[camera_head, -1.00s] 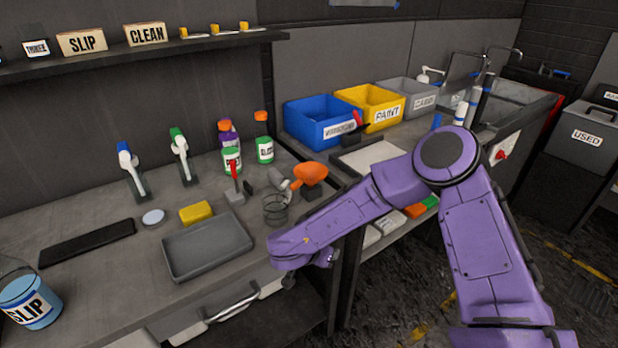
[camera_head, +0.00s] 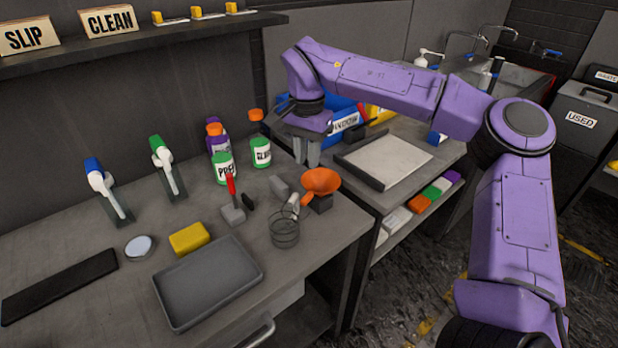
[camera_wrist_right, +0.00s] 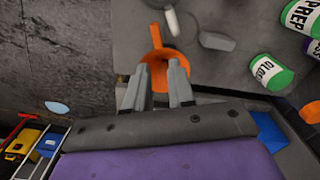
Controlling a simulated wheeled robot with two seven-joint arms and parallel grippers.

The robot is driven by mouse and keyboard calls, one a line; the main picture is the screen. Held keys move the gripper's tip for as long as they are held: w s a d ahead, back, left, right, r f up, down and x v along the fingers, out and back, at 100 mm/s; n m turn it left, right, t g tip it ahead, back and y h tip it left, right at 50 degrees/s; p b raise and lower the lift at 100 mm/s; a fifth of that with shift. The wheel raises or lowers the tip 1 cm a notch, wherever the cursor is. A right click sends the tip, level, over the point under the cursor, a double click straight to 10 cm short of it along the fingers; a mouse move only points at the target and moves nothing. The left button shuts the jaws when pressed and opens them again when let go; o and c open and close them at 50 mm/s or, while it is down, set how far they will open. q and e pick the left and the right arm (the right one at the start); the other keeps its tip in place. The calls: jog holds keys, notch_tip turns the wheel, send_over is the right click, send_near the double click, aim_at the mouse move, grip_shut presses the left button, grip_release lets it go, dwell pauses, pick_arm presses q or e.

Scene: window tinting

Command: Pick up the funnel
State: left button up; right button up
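The orange funnel (camera_head: 322,180) lies at the right end of the workbench, by a dark block, with its wide mouth facing up and its spout toward the lower left. My right gripper (camera_head: 306,158) points down, above and behind the funnel in the head view. In the right wrist view, the funnel (camera_wrist_right: 163,56) shows just beyond and partly between my fingertips (camera_wrist_right: 164,68). The two fingers are apart with nothing held between them. My left gripper is not in view.
A wire cup (camera_head: 284,232) stands close to the funnel. PREP (camera_head: 223,168) and GLASS (camera_head: 261,157) bottles stand behind, left of my gripper. A grey tray (camera_head: 208,284) and yellow sponge (camera_head: 189,239) lie left. A flat board (camera_head: 385,160) is on the right bench.

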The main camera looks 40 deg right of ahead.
aim_at(308, 194)
notch_tip(308, 194, down, 9)
jog(key=shift+s+a+f+p, duration=0.1)
jog(key=shift+s+p, duration=0.05)
jog(key=shift+p, duration=0.55)
jog(key=shift+s+f, duration=0.1)
jog(key=shift+f, duration=0.25)
grip_shut()
